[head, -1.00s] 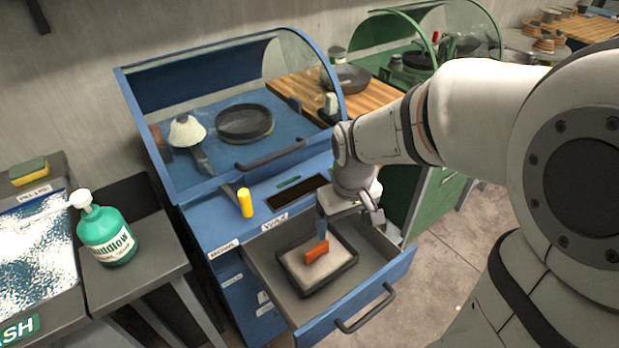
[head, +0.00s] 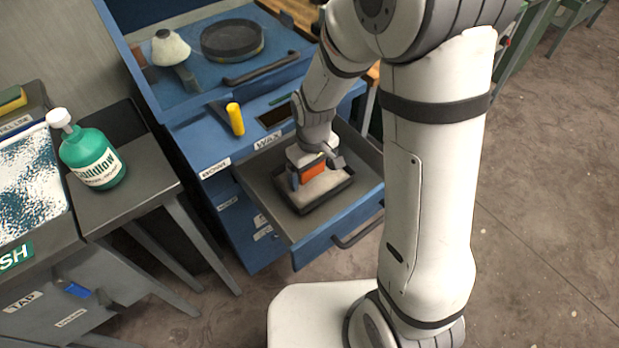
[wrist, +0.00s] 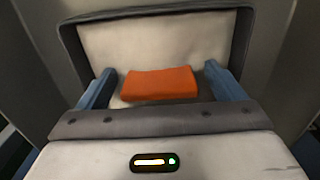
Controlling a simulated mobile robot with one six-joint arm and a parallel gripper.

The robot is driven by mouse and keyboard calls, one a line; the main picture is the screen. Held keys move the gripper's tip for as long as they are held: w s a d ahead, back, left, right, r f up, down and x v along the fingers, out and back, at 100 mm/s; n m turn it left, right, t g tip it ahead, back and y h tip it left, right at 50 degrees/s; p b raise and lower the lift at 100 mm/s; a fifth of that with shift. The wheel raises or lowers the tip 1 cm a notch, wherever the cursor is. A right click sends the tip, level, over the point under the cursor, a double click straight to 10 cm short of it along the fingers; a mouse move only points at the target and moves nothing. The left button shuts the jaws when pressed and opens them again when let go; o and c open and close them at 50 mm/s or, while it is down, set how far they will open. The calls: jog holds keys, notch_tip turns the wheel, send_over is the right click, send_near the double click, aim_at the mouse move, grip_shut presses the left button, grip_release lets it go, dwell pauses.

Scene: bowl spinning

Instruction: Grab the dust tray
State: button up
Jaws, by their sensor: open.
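The dust tray (head: 304,208) lies in the open blue drawer. It has a dark rim, a pale inside and an upright orange block (head: 314,173) at its middle. My gripper (head: 315,168) is down in the drawer over the tray, with its fingers apart. In the wrist view the dust tray (wrist: 150,42) fills the top. The orange block (wrist: 158,84) stands between the two blue fingers of my gripper (wrist: 160,88), with a gap visible on each side. The near part of the tray is hidden behind my gripper's body.
A green bottle (head: 92,157) stands on the grey table at left. Open floor lies at right.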

jog(key=shift+f, duration=0.1)
jog(key=shift+c, duration=0.2)
jog(key=c, duration=1.1)
